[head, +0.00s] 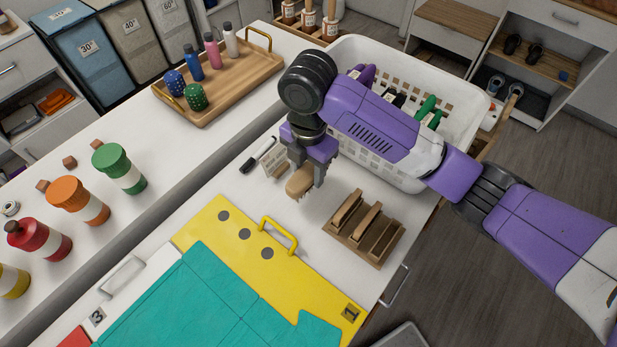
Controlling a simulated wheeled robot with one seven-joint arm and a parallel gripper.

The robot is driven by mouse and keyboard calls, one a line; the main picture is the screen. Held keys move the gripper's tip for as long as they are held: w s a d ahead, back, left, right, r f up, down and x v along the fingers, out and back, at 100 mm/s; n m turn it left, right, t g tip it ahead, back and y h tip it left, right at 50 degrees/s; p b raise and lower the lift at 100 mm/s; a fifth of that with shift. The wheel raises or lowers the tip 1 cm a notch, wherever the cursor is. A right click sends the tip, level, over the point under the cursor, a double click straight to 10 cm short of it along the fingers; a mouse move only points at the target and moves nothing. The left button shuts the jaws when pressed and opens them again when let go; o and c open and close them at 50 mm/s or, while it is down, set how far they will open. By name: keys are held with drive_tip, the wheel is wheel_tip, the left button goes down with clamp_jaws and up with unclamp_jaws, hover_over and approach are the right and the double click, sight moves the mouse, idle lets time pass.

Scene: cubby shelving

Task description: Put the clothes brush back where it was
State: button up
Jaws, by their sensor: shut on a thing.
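My gripper (306,174) points down over the white counter, left of the laundry basket. It is shut on the clothes brush (299,184), which has a light wooden body. The fingers partly hide the brush, and it appears to be held above the counter. A wooden rack (368,250) stands on the counter below and to the right of my gripper. Two brushes with wooden backs, one at the left (346,208) and one in the middle (366,222), sit in it. The rack's right-hand part looks empty.
A white basket (462,92) with clothes stands behind my arm. A yellow folding board (222,232) with teal cloth (225,300) lies in front. Bare counter separates gripper and rack.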

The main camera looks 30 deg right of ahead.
sight(308, 179)
drive_tip(key=shift+f, duration=1.7)
drive_tip(key=shift+f, duration=0.15)
drive_tip(key=o, duration=1.2)
wheel_tip(308, 179, up, 12)
drive_tip(key=shift+r, duration=0.15)
